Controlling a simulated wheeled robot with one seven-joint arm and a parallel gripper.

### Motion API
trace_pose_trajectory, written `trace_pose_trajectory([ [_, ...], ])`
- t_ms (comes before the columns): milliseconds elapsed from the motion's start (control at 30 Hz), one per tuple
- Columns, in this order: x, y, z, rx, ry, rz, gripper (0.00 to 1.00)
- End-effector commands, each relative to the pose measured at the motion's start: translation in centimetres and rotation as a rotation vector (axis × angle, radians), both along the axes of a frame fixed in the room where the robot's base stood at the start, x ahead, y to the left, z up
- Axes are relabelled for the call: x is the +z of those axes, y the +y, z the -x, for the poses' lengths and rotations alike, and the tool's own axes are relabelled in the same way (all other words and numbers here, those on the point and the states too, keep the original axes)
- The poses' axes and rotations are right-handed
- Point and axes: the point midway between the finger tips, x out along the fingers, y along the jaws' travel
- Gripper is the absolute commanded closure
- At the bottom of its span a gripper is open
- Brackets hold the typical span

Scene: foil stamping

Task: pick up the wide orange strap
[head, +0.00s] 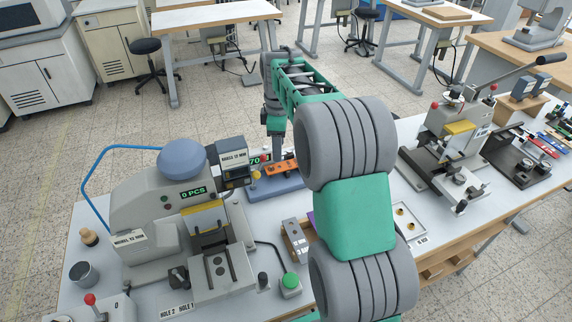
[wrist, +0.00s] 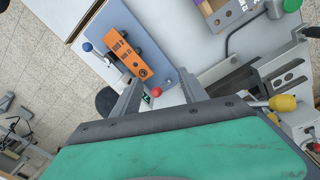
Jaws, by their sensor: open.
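The wide orange strap (head: 283,167) lies on a blue-grey board (head: 275,190) behind the grey press in the head view. In the wrist view the strap (wrist: 124,54) is an orange bar with dark markings, lying lengthwise on the board (wrist: 143,33). My gripper (wrist: 160,79) is open and empty, its two fingers spread over the strap's near end. I cannot tell the height between the fingertips and the strap. In the head view my arm hides part of the board, and the fingertips (head: 276,150) are hard to make out.
A grey press (head: 165,215) with a blue knob stands left of the board. A second lever press (head: 450,135) stands right, beside a small tray (head: 405,220). In the wrist view, blue (wrist: 87,47) and red (wrist: 156,92) knobs sit close to the strap.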

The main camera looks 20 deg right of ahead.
Motion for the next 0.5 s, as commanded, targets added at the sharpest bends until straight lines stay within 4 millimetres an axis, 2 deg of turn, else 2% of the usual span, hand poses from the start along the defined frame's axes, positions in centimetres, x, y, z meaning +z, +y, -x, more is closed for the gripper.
trace_pose_trajectory([
  [33, -1.8, -1.5, -2.3, 0.097, 0.02, 0.002, 0.49],
  [100, -3.3, -3.0, -4.6, 0.235, 0.033, 0.005, 0.49],
  [200, -5.0, -4.5, -6.5, 0.372, 0.045, 0.005, 0.49],
  [300, -6.0, -5.0, -7.3, 0.437, 0.05, 0.005, 0.49],
  [500, -8.5, -5.1, -7.3, 0.449, 0.051, 0.005, 0.49],
])
